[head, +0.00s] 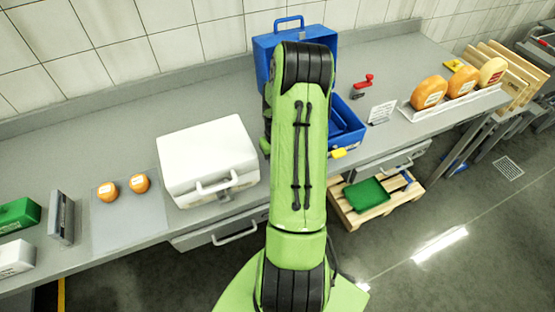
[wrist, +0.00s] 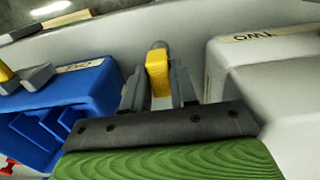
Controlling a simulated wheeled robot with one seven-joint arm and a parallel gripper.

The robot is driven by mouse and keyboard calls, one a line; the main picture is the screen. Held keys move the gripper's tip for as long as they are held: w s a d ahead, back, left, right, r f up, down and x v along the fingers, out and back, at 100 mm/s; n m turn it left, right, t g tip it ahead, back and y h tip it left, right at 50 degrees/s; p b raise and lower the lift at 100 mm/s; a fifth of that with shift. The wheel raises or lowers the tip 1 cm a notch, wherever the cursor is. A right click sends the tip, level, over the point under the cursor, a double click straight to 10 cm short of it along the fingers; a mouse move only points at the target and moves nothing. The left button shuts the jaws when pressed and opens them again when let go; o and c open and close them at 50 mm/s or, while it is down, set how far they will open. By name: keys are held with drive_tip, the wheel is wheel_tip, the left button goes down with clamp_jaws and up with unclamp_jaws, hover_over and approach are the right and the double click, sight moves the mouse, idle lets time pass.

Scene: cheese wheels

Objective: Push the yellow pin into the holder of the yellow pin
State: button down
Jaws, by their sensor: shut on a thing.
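In the wrist view my gripper (wrist: 158,92) is shut on a yellow block-like piece (wrist: 158,72), which I take to be the yellow pin. A dark grey rounded piece shows just behind its top; I cannot tell if they touch or if it is the holder. The gripper is between the blue box (wrist: 75,85) on the left and the white case (wrist: 265,50) on the right. In the head view my arm hides the gripper and the held piece. Another yellow piece (head: 338,153) is at the blue box's front; it may be a latch.
The white case (head: 207,160) stands left of my arm, and the open blue box (head: 347,125) stands behind and right of it. A red object (head: 363,84), a small sign (head: 382,112) and cheese wheels (head: 429,92) are farther right. Counter front is narrow.

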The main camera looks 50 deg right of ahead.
drive_tip(key=shift+f+b, duration=0.45)
drive_tip(key=shift+f, duration=0.2)
drive_tip(key=c, duration=0.8)
unclamp_jaws()
wheel_tip(320, 180, up, 16)
drive_tip(key=shift+p, duration=0.4)
